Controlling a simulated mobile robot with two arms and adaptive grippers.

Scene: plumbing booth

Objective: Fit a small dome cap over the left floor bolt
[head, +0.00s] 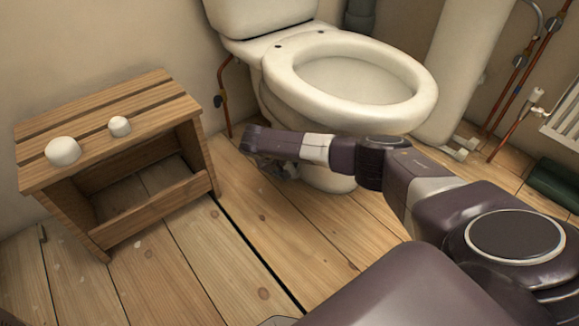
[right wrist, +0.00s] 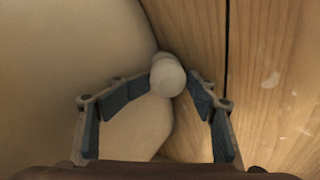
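A small white dome cap (right wrist: 168,75) sits between the fingertips of my right gripper (right wrist: 170,82) in the right wrist view, its rounded end towards the camera. Both blue pads meet its sides. The cap is at the edge where the toilet base (right wrist: 125,40) meets the floor; the floor bolt is not visible, and I cannot tell whether the cap covers it. In the head view my right gripper (head: 275,168) points down beside the toilet base (head: 328,180), its fingertips and the cap indistinct. My left gripper is not in view.
A wooden crate (head: 150,205) stands at left with a larger white cap (head: 63,151) and a smaller one (head: 120,126) on top. The plank floor (head: 185,270) before the crate is clear.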

